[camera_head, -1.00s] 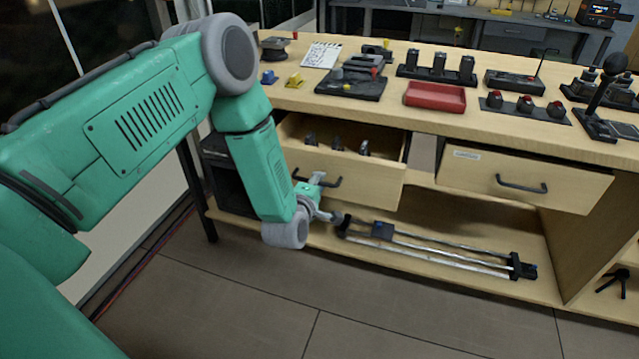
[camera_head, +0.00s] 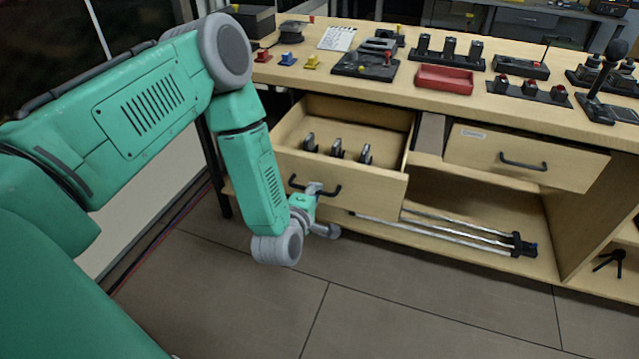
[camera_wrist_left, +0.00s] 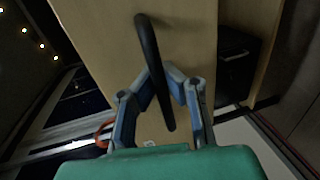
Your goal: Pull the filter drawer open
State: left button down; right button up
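The left wooden drawer (camera_head: 360,193) stands well open in the head view, with three small dark metal-looking parts (camera_head: 337,149) inside. Its black bar handle (camera_head: 297,184) is on the front panel. My left gripper (camera_head: 315,188) is at this handle. In the left wrist view the handle (camera_wrist_left: 147,40) runs between the fingers of my left gripper (camera_wrist_left: 163,78), which are closed around it. The drawer front (camera_wrist_left: 103,45) fills the middle of that view. My right gripper is not in view.
A second drawer (camera_head: 525,158) with a small label and black handle is to the right. A metal rail assembly (camera_head: 455,232) lies on the lower shelf. The floor (camera_head: 420,310) in front is clear.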

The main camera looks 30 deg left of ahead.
pick_arm(q)
jog(key=shift+f, duration=0.2)
jog(key=c, duration=1.6)
grip_release()
jog(key=shift+r, duration=0.1)
jog(key=v, duration=1.1)
jog(key=shift+s, duration=0.4)
jog(key=shift+d, duration=0.1)
